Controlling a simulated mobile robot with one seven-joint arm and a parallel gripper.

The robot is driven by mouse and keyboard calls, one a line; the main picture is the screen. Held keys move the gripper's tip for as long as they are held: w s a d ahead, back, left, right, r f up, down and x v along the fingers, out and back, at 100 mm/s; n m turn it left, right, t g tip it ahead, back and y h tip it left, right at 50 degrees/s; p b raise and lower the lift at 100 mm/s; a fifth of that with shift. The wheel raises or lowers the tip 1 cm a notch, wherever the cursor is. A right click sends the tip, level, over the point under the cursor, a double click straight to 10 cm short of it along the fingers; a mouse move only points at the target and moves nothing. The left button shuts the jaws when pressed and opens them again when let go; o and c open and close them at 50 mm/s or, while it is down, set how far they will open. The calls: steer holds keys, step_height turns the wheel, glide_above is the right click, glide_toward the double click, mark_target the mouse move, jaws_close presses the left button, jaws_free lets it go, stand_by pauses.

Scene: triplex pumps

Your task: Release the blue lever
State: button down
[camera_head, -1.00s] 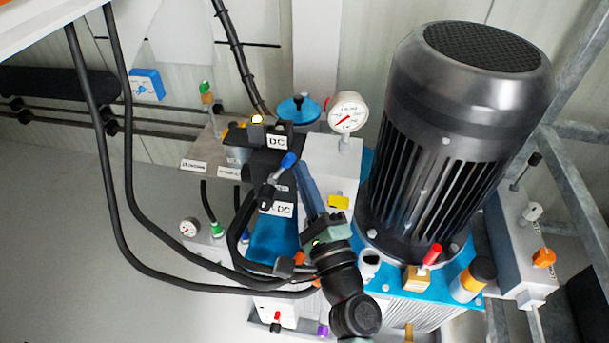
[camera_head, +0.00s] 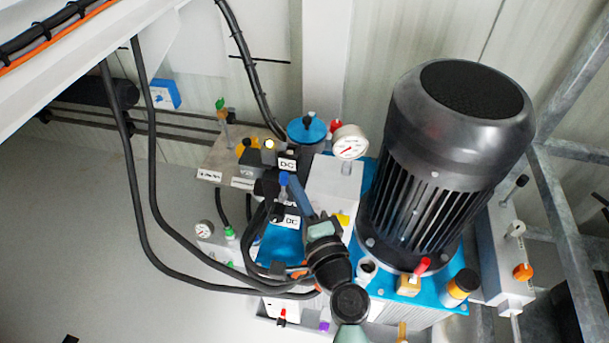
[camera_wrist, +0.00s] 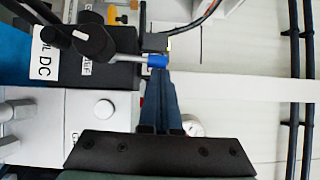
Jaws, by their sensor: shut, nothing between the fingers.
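The blue lever (camera_head: 283,180) is a thin metal rod with a blue knob, on a black valve block beside the white DC labels. In the head view it points nearly straight up. In the wrist view the blue knob (camera_wrist: 158,61) ends a silver rod that runs left to a black round pivot. My gripper (camera_head: 295,184) is shut, with no gap between its dark blue fingers. In the wrist view my gripper (camera_wrist: 161,74) has its fingertips right at the knob; I cannot tell whether they touch it. Nothing is held.
A large black motor (camera_head: 450,150) stands to the right. A pressure gauge (camera_head: 350,142) and a blue round cap (camera_head: 306,130) are just behind the lever. Black hoses (camera_head: 150,200) loop on the left. A metal frame (camera_head: 565,210) stands at far right.

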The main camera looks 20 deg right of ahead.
steer(key=r+n+p, duration=0.1)
steer(key=p, duration=0.1)
steer(key=w+a+n+g+p, duration=0.1)
steer(key=p, duration=0.2)
steer(key=shift+a+r+g, duration=0.3)
steer(key=shift+r, duration=0.1)
steer(key=n+p, duration=0.1)
steer(key=w+a+n+g+p, duration=0.1)
steer(key=p, duration=0.1)
steer(key=shift+a+f+h, duration=0.15)
steer(key=shift+f+h, duration=0.05)
steer(key=shift+h, duration=0.2)
steer(key=shift+w+a+f+p, duration=0.2)
steer(key=shift+a+p, duration=0.15)
steer(key=shift+p, duration=0.35)
steer(key=shift+w+a, duration=0.1)
